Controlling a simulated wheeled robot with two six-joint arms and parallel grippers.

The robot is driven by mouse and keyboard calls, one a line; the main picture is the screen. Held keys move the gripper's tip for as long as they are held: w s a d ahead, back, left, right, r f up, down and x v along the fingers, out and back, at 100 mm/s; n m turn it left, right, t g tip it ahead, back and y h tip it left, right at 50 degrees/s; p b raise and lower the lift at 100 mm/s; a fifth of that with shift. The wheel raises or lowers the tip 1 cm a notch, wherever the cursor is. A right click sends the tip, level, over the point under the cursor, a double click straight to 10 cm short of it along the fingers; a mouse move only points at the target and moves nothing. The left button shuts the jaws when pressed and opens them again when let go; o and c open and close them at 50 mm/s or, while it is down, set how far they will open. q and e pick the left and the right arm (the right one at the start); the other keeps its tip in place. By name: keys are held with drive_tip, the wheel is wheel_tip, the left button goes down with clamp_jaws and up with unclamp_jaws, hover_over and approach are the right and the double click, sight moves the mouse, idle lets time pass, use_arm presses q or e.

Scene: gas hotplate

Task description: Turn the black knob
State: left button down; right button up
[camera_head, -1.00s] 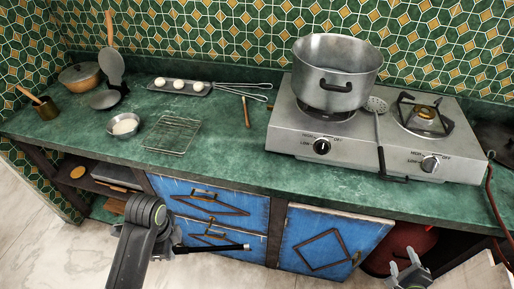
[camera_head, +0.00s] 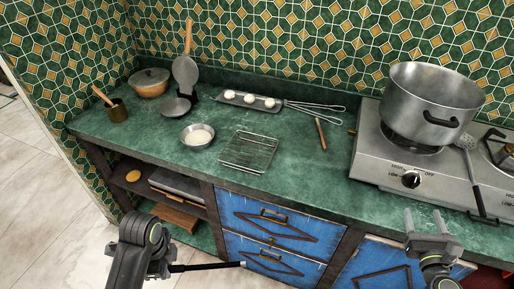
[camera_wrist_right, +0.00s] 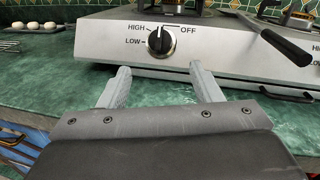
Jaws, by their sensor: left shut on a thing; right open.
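The black knob (camera_head: 411,180) is on the left front of the gas hotplate (camera_head: 367,155), with HIGH, LOW and OFF printed around it. In the right wrist view the knob (camera_wrist_right: 160,41) faces me, its pointer upright between HIGH and OFF. My right gripper (camera_head: 424,222) is open and empty in front of and below the knob. In the right wrist view its fingers (camera_wrist_right: 158,75) point towards the knob, one on each side below it, apart from it. My left gripper (camera_head: 160,240) is shut on a thin black rod (camera_head: 205,267) with a pale tip, away from the hotplate.
A large steel pot (camera_head: 425,105) stands on the left burner. A slotted spatula (camera_head: 475,180) leans over the hotplate's front, right of the knob. A wire rack (camera_head: 248,152) and a small bowl (camera_head: 197,135) lie on the green counter (camera_head: 305,175), which is clear before the hotplate.

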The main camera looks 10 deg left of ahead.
sight(414, 187)
drive_tip(key=w, duration=1)
drive_tip(key=shift+w+d, duration=0.35)
drive_tip(key=shift+d, duration=0.05)
drive_tip(key=c, duration=1)
